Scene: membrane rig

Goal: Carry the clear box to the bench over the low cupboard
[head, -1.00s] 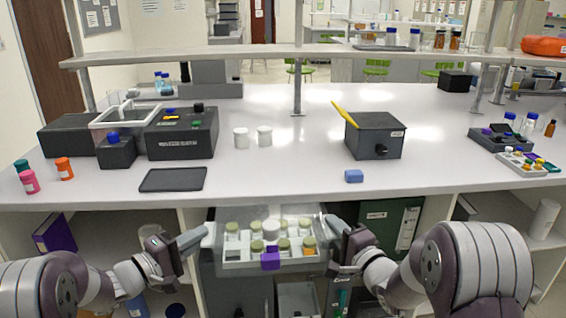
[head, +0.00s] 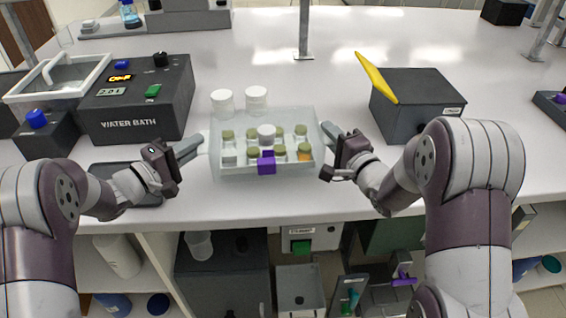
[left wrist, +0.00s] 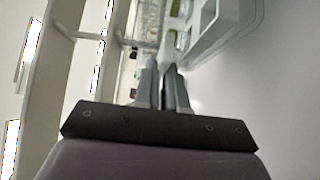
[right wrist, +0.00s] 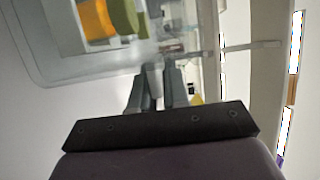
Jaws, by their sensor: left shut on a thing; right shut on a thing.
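The clear box (head: 228,174) is in the head view, over the front part of the white bench (head: 270,40). It holds a rack of several vials with olive lids, one orange vial, a white-capped one, and a purple block at its front. My left gripper (head: 202,148) is shut on its left rim and my right gripper (head: 328,132) is shut on its right rim. The box looks level; I cannot tell whether its base touches the bench. Its rim also shows in the left wrist view (left wrist: 238,40) and the right wrist view (right wrist: 60,78).
Two white jars (head: 240,98) stand just behind the box. The water bath (head: 140,105) is at left, with a dark flat pad (head: 130,190) near the left arm. A dark box with a yellow object (head: 415,100) stands at right. Open shelves with bins (head: 222,275) lie below the bench edge.

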